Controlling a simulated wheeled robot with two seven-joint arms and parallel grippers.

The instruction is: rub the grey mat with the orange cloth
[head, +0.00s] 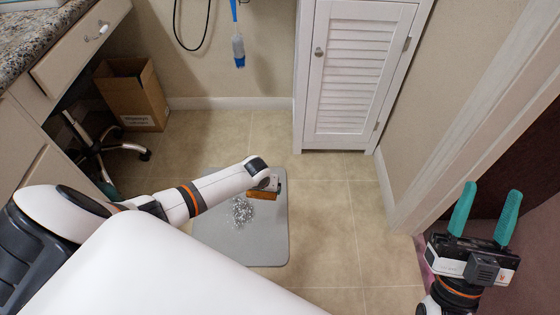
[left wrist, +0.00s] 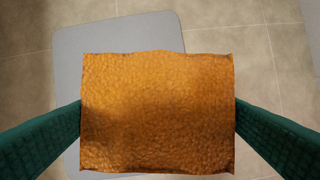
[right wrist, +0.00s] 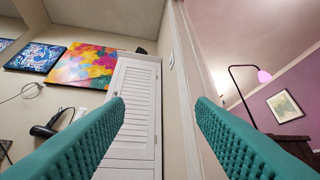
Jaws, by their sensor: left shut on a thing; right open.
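The grey mat (head: 270,240) lies flat on the tiled floor in the head view, with a patch of silvery bits (head: 241,211) on it. My left gripper (head: 268,184) is over the mat's upper right part, shut on the orange cloth (head: 262,195). In the left wrist view the cloth (left wrist: 158,110) spans between both green fingers, and the mat (left wrist: 110,40) shows behind it; the silvery bits are hidden there. I cannot tell whether the cloth touches the mat. My right gripper (head: 488,198) is open and empty at the right, away from the mat.
A white louvred cabinet (head: 358,75) stands behind the mat. A cardboard box (head: 133,95) and a chair base (head: 100,145) are at the left under the counter (head: 35,40). A blue-handled brush (head: 238,45) hangs on the wall. Floor right of the mat is clear.

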